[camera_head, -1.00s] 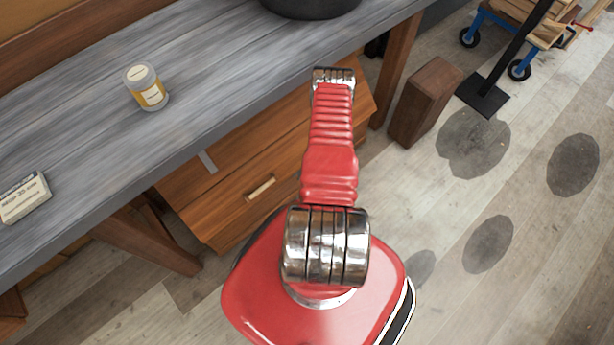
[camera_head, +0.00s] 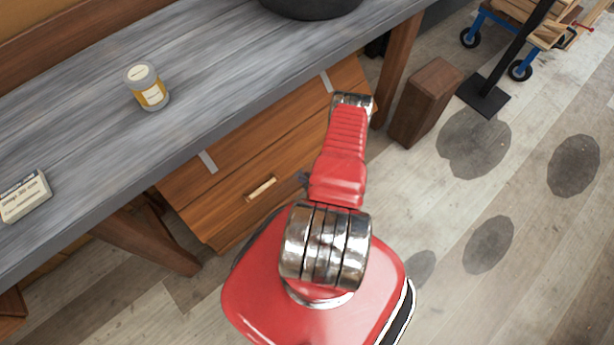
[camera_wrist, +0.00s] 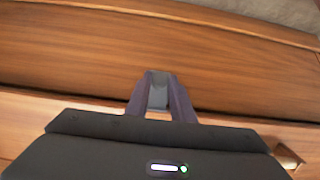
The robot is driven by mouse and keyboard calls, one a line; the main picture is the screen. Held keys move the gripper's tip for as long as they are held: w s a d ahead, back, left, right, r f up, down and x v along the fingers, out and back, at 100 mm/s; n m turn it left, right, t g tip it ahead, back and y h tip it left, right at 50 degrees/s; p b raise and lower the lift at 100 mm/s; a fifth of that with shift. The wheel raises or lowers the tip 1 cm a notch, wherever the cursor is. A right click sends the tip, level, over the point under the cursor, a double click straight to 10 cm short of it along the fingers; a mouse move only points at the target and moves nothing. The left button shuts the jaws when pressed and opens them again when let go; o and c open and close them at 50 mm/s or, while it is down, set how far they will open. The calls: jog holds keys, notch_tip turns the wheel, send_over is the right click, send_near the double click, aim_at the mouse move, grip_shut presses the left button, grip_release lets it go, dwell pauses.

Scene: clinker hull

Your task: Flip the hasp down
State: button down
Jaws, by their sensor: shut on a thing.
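The hasp (camera_wrist: 158,92) shows in the wrist view as a small grey plate between my fingertips, in front of the brown wooden chest. My gripper (camera_wrist: 160,84) is shut on it, with one dark finger on each side. The hasp's lower part is hidden between the fingers, so its exact angle is hard to tell. In the head view my arm hides the hasp, and only a small dark bit of my gripper (camera_head: 304,178) shows beside the arm, at the chest's front.
The wooden chest (camera_head: 228,196) stands under the grey workbench (camera_head: 215,65), with a pale handle (camera_head: 261,187) and two grey strips (camera_head: 208,162) (camera_head: 327,80). A jar (camera_head: 147,87) and small box (camera_head: 24,196) are on the bench.

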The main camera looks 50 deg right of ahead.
dwell(0.3)
jog(key=c, duration=1.5)
grip_release()
jog(key=shift+c, duration=0.2)
jog(key=v, duration=1.3)
jog(key=shift+s, duration=0.35)
jog(key=shift+a, duration=0.15)
